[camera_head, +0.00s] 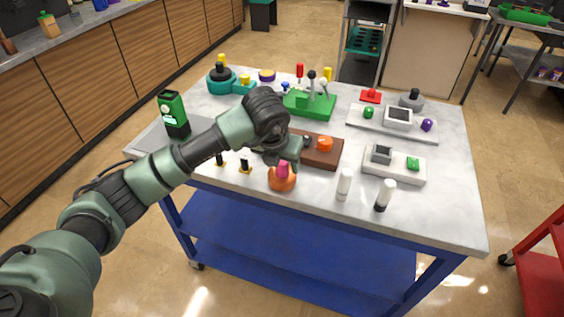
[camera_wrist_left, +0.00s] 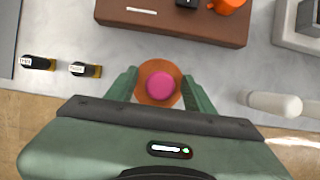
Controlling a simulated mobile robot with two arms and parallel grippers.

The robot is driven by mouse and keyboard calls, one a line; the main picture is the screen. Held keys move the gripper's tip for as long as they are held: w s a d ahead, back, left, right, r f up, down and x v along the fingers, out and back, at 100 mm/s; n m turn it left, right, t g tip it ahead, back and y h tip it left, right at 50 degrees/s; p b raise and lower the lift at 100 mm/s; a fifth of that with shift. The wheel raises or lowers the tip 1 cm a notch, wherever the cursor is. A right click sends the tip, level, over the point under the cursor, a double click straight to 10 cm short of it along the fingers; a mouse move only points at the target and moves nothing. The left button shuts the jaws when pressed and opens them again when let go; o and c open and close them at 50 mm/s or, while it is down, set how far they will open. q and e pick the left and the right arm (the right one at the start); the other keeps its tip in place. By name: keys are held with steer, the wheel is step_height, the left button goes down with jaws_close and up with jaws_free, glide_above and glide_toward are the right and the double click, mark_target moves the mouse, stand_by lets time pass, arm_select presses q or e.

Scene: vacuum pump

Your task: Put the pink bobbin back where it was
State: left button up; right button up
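The pink bobbin (camera_head: 283,168) sits upright on or in a round orange base (camera_head: 283,183) near the front edge of the table. In the left wrist view the pink round top (camera_wrist_left: 162,87) shows over the orange base (camera_wrist_left: 155,68). My left gripper (camera_head: 287,163) is at the bobbin, pointing down. Its fingers (camera_wrist_left: 159,92) are apart on either side of the pink top, with a gap to it; the fingertips look close to the orange rim. Whether they touch the base I cannot tell. My right gripper is not in view.
A brown block (camera_head: 322,153) with an orange knob (camera_head: 325,144) lies just behind. A green fixture (camera_head: 310,104) and light trays (camera_head: 393,163) stand farther back. The front right corner is clear.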

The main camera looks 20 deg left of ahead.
arm_select(q)
steer(key=shift+r, duration=0.2)
steer(key=b+v, duration=0.1)
steer(key=v, duration=1.1)
steer(key=shift+b, duration=0.35)
steer(key=shift+d, duration=0.1)
